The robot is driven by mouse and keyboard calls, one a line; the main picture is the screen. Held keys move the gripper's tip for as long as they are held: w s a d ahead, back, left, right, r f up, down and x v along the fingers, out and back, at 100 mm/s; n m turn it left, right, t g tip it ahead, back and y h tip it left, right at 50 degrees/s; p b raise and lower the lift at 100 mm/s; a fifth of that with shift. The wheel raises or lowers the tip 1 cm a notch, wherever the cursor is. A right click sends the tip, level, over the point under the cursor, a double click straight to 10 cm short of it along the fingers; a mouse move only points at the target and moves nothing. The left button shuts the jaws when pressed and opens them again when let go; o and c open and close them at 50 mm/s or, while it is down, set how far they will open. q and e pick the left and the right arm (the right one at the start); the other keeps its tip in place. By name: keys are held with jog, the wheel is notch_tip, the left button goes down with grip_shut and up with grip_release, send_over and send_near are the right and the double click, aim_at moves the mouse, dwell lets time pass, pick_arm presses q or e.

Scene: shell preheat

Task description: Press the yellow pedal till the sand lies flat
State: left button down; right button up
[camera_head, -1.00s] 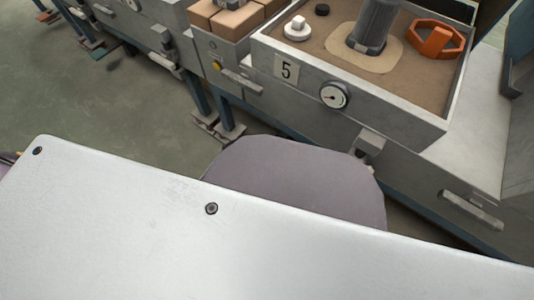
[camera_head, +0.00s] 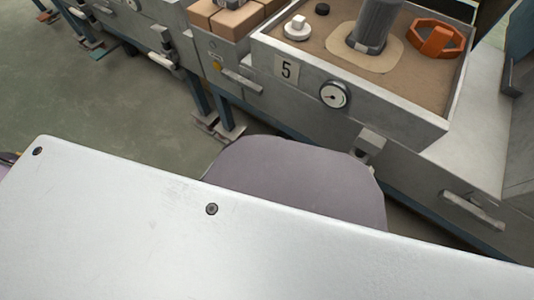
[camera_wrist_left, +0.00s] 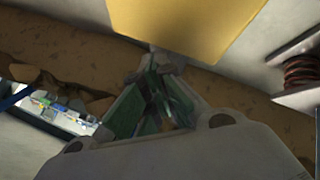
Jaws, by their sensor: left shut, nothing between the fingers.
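The yellow pedal (camera_wrist_left: 185,22) fills the top middle of the left wrist view as a flat plate. My left gripper (camera_wrist_left: 165,62) is shut and empty, with its fingertips at the pedal's lower edge. I cannot tell whether they touch. Brown sand (camera_head: 330,48) shows in the grey box marked 5 in the head view, around a grey ribbed cylinder (camera_head: 375,25) on a pale patch. How level the sand is cannot be made out. My right gripper is not in view.
On the sand are an orange ring (camera_head: 435,40), a white knob (camera_head: 298,27) and a black piece (camera_head: 322,9). The box front carries a gauge (camera_head: 334,95). A rust-coloured coil (camera_wrist_left: 304,70) is right of the pedal. Open floor (camera_head: 90,115) lies at left.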

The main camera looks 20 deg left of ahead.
pick_arm(q)
jog(key=shift+s+f, duration=0.15)
jog(key=shift+f, duration=0.55)
jog(key=shift+s+f, duration=0.1)
jog(key=shift+f, duration=0.55)
dwell(2.0)
jog(key=shift+w+r, duration=0.1)
jog(key=shift+r, duration=0.05)
jog(key=shift+w+r+p, duration=0.1)
jog(key=shift+r+p, duration=0.35)
jog(key=shift+r, duration=0.05)
jog(key=shift+w+r+p, duration=0.15)
jog(key=shift+r+p, duration=1.9)
jog(key=shift+r, duration=0.25)
jog(key=shift+w+r+p, duration=0.15)
jog(key=shift+r+p, duration=2.1)
jog(key=shift+r, duration=0.25)
jog(key=shift+d+f, duration=0.1)
jog(key=shift+d, duration=0.05)
